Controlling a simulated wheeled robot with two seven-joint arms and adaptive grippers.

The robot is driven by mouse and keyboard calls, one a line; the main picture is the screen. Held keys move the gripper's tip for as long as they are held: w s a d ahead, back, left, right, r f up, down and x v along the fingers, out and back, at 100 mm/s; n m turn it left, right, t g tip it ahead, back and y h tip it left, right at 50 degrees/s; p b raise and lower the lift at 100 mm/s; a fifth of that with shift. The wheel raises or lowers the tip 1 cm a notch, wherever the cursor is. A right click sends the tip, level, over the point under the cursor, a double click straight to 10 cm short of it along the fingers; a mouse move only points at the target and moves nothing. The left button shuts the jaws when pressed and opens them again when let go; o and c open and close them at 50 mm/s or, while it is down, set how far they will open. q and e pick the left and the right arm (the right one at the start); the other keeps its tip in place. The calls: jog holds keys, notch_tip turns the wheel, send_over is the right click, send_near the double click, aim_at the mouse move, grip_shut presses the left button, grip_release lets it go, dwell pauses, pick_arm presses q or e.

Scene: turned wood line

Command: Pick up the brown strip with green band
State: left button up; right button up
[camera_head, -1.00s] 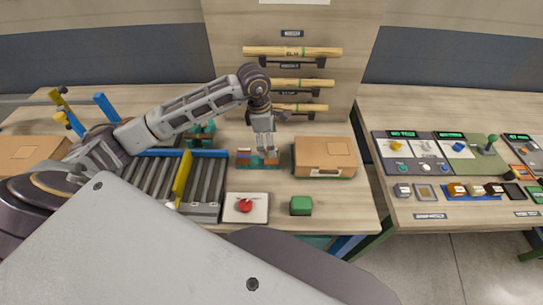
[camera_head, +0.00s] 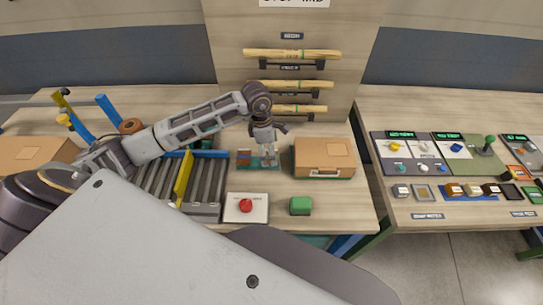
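A small tray (camera_head: 244,166) with several small strips or blocks sits on the bench left of the cardboard box. Brown, reddish and green-blue colours show in it, but the pieces are too small to tell which is the brown strip with green band. My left gripper (camera_head: 268,156) points down over the tray, its fingertips at or just above the pieces. The fingers cover part of the tray, and whether they hold anything is unclear. My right gripper is not in view.
A cardboard box (camera_head: 324,158) stands right of the tray. In front are a red button on a white plate (camera_head: 246,208) and a green block (camera_head: 301,206). A roller conveyor (camera_head: 207,185) lies to the left. Wooden rods (camera_head: 291,54) hang on the back board.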

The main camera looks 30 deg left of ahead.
pick_arm(q)
jog(key=shift+d+f, duration=0.15)
jog(key=shift+f, duration=0.75)
jog(key=c, duration=0.8)
